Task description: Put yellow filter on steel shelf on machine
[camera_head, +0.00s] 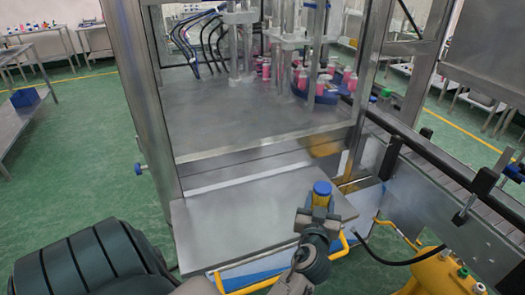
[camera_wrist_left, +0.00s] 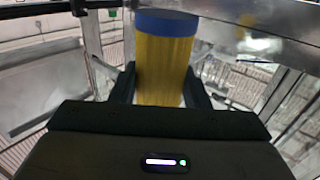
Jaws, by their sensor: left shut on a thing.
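The yellow filter (camera_head: 321,198) has a blue cap and is held upright in my left gripper (camera_head: 319,212). In the left wrist view the filter (camera_wrist_left: 163,65) stands between the two dark fingers (camera_wrist_left: 160,88), which press on its sides. The steel shelf (camera_head: 245,215) is a flat, bare plate on the front of the machine (camera_head: 255,115). In the head view the filter and gripper overlap the right part of the shelf. I cannot tell how high the filter is above it. My right gripper is not in view.
Machine posts (camera_head: 150,100) rise behind the shelf at left. A conveyor (camera_head: 440,165) runs along the right side. A yellow tank (camera_head: 437,272) with a black hose stands at the lower right. The left and middle of the shelf are clear.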

